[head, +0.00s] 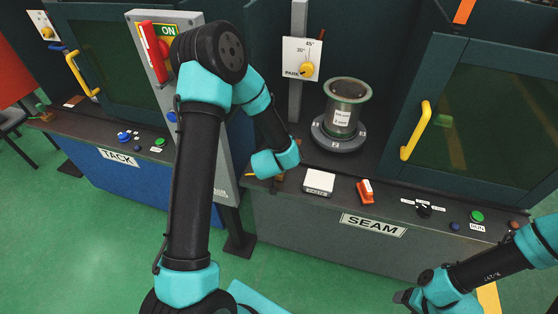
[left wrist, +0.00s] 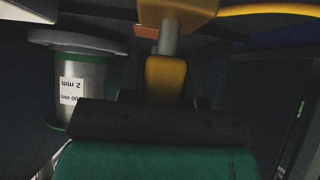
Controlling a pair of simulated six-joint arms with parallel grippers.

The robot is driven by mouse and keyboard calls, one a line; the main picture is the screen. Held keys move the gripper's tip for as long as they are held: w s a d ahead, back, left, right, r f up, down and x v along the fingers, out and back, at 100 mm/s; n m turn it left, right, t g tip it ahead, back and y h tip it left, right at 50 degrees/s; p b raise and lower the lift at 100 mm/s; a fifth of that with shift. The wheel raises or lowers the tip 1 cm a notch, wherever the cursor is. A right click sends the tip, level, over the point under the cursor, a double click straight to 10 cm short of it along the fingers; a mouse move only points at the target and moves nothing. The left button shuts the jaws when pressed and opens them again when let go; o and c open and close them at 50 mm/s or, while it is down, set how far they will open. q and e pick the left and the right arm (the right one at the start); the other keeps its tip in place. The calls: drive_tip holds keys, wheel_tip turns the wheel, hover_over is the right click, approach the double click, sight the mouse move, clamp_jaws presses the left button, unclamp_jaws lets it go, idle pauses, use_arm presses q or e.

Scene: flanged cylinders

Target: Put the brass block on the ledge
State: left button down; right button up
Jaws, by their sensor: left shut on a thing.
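My left gripper (head: 279,172) is at the front edge of the SEAM machine's ledge (head: 385,190), left of the white pad. In the left wrist view the left gripper (left wrist: 165,95) is shut on a yellow grip, joined by a short grey rod to the brass-coloured block (left wrist: 178,12). In the head view only a small brass-coloured piece shows beside the gripper, and the arm hides the rest. I cannot tell whether the block touches the ledge. My right gripper (head: 405,297) is low at the right, in front of the machine; its fingers are too small to read.
A flanged metal cylinder (head: 343,108) stands upright on a dark round base (head: 338,138) inside the SEAM bay; it also shows in the left wrist view (left wrist: 80,85). A white pad (head: 319,181) and an orange switch (head: 366,190) are right of the left gripper. A yellow door handle (head: 415,131) is further right.

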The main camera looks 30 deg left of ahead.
use_arm(q)
drive_tip(key=c, duration=0.8)
unclamp_jaws()
drive_tip(key=shift+f, duration=0.1)
drive_tip(key=shift+s+r, duration=0.2)
drive_tip(key=shift+r, duration=0.15)
drive_tip(key=v, duration=1.1)
drive_tip(key=shift+s+r, duration=0.15)
drive_tip(key=s+d+f+g+h, duration=0.3)
drive_tip(key=s+d+f+g, duration=0.1)
drive_tip(key=f, duration=0.6)
drive_tip(key=s+d+f+g+h, duration=0.3)
drive_tip(key=s+d+f, duration=0.3)
drive_tip(key=s+f, duration=0.3)
drive_tip(key=shift+s+f+m+g, duration=0.15)
drive_tip(key=shift+f+m+g, duration=0.25)
drive_tip(key=shift+f+g, duration=0.4)
